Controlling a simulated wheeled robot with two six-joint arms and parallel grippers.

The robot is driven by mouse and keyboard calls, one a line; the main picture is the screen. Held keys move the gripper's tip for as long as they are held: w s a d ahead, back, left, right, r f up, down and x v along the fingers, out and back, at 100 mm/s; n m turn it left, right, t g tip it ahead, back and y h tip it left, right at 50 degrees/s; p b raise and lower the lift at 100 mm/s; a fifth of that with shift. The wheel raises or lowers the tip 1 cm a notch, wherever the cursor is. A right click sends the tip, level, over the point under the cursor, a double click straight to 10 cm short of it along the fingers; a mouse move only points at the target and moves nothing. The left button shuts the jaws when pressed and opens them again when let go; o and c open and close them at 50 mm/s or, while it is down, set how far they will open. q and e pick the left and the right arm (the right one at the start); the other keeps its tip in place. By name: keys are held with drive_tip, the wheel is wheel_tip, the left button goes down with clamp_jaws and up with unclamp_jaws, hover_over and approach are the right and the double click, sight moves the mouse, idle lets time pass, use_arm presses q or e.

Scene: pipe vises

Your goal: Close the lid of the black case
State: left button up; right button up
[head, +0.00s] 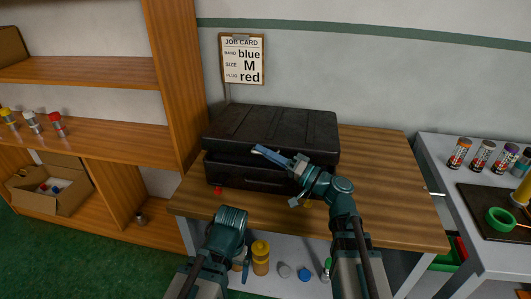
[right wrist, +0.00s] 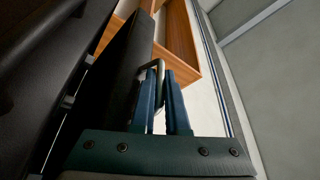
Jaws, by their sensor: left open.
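The black case (head: 245,172) stands on the wooden workbench. Its lid (head: 272,125) is lowered over the base, and a dark gap shows along the front. My right gripper (head: 268,153) is at the lid's front edge, its blue fingers pointing left. In the right wrist view its fingers (right wrist: 160,100) are close together with a narrow gap, and a thin grey metal loop (right wrist: 158,70) shows between them; I cannot tell whether they grip it. A dark panel of the case (right wrist: 128,70) is beside the left finger. My left gripper (head: 230,214) is low before the bench, fingertips hardly visible.
A small red piece (head: 217,190) lies at the case's front left. The workbench (head: 385,180) is clear to the right of the case. A wooden shelf (head: 180,80) stands at left, a side table (head: 450,165) with small bottles at right. A job card (head: 242,60) hangs behind.

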drive_tip(key=shift+o, duration=0.9)
drive_tip(key=b+v, duration=0.3)
drive_tip(key=v, duration=1.1)
